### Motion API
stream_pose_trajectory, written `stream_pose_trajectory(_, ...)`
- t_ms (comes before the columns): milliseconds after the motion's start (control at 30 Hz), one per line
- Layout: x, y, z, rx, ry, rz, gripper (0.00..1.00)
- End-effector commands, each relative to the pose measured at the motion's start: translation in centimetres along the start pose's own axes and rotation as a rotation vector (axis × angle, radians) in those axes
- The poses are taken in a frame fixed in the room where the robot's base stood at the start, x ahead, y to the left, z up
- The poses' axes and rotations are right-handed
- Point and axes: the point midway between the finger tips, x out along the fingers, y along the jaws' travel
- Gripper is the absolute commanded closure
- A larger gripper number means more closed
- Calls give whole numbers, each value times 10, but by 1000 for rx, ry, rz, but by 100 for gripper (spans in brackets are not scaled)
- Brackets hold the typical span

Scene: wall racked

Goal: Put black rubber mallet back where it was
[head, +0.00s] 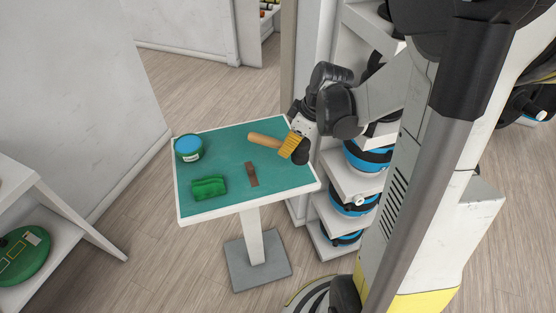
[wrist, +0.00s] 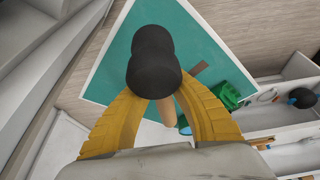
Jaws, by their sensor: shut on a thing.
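The black rubber mallet has a wooden handle (head: 266,140) and a black head (wrist: 154,62). In the head view it is over the right part of the green-topped table (head: 222,198), with the handle pointing left. My gripper (head: 291,148) has yellow fingers and is shut on the mallet near its head. In the wrist view the gripper (wrist: 156,98) has a finger on each side, with the black head in front and the handle running back between them. I cannot tell whether the mallet touches the table top.
A white shelf rack (head: 343,180) with blue-and-black items stands close to the table's right. Another white shelf (head: 50,205) is at left.

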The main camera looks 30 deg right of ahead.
Motion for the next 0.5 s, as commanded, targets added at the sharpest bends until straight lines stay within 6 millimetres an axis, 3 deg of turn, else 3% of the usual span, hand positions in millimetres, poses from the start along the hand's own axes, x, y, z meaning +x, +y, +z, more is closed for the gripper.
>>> stream_pose_trajectory(100,20,-1,-14,-3,0,-1,100)
stream_pose_trajectory(233,28,-1,-21,-1,0,0,100)
stream_pose_trajectory(500,61,-1,-9,1,0,0,100)
